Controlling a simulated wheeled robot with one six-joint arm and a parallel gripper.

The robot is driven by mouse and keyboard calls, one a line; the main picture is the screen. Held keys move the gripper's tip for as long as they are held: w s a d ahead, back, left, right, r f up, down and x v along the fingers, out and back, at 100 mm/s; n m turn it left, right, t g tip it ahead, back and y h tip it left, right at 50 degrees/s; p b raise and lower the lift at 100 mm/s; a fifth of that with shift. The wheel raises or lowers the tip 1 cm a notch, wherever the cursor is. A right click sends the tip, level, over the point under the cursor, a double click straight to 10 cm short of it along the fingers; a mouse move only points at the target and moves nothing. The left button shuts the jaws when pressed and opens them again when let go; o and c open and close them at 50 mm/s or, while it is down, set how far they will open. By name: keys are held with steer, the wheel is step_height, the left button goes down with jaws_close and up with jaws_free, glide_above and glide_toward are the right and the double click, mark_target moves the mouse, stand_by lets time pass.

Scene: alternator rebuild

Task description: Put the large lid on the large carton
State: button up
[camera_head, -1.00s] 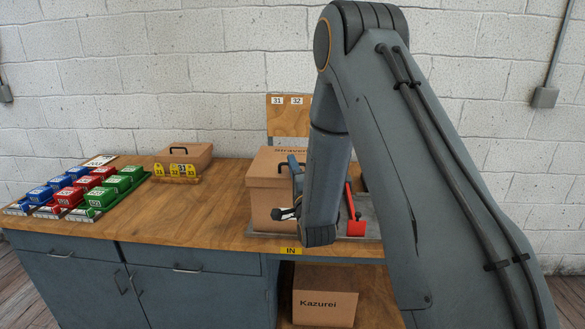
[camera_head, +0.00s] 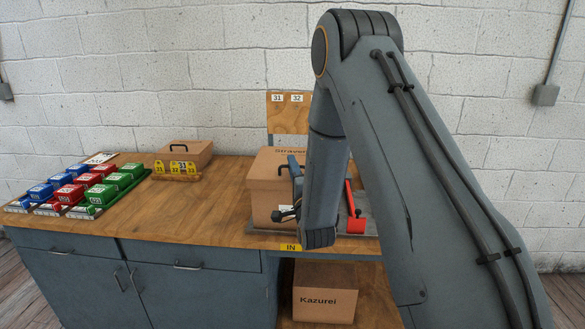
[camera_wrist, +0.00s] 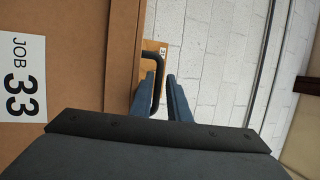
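The large carton (camera_head: 263,205) is a brown box standing on a grey plate at the right part of the bench. The large lid (camera_head: 274,161), with a black handle, lies on top of it. In the wrist view the carton fills the left side with a "JOB 33" label (camera_wrist: 20,78), and the lid's rim (camera_wrist: 123,70) sits along its edge with no gap that I can see. Whether a finger touches the handle is unclear. My arm hides the carton's right side.
A board marked 31 and 32 (camera_head: 290,115) stands behind the carton. A smaller carton (camera_head: 198,155) and coloured blocks (camera_head: 102,195) are at left.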

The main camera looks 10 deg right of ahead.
steer(key=shift+f, duration=0.3)
